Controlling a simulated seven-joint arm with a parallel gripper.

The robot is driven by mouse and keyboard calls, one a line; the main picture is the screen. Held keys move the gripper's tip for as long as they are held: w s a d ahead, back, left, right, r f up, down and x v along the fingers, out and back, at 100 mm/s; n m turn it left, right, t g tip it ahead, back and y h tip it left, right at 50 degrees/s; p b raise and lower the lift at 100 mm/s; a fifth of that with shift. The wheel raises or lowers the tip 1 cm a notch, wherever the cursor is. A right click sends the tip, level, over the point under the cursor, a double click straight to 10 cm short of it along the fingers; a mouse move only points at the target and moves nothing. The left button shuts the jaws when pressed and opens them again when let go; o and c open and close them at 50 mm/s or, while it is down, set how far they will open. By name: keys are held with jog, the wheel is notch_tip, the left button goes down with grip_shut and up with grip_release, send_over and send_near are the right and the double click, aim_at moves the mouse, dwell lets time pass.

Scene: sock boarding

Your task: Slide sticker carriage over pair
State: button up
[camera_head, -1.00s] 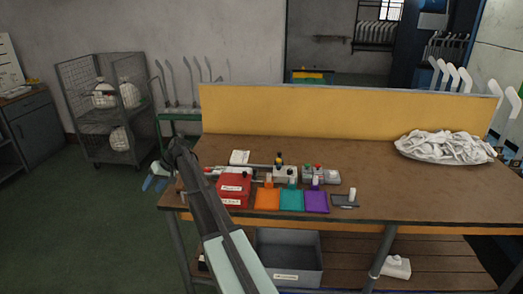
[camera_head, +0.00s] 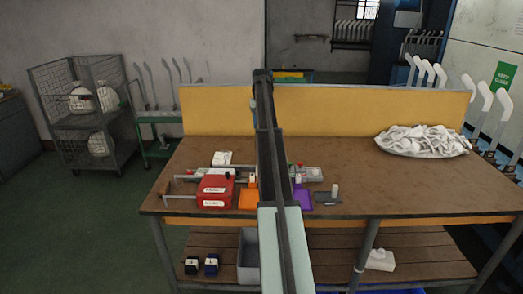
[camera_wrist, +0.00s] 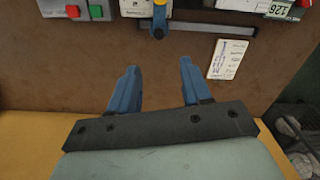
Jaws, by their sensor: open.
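My gripper (camera_wrist: 158,64) shows in the wrist view with its two blue fingers apart and nothing between them, over bare brown tabletop. A thin grey bar (camera_wrist: 205,29) with a blue and yellow part (camera_wrist: 158,20) at one end lies past the fingertips at the top. In the head view my arm covers the middle of the bench tools, and I cannot make out the gripper there. A red box (camera_head: 215,188) with rods at its left stands on the bench. I cannot tell for certain which part is the sticker carriage. I cannot make out the sock pair.
A button box (camera_wrist: 84,10) and a white card (camera_wrist: 228,59) lie near my gripper. A yellow panel (camera_head: 380,110) backs the bench. A white heap (camera_head: 422,140) sits at right.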

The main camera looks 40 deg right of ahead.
notch_tip(320, 180, down, 14)
jog(key=shift+r, duration=0.15)
dwell(0.5)
grip_shut()
dwell(0.4)
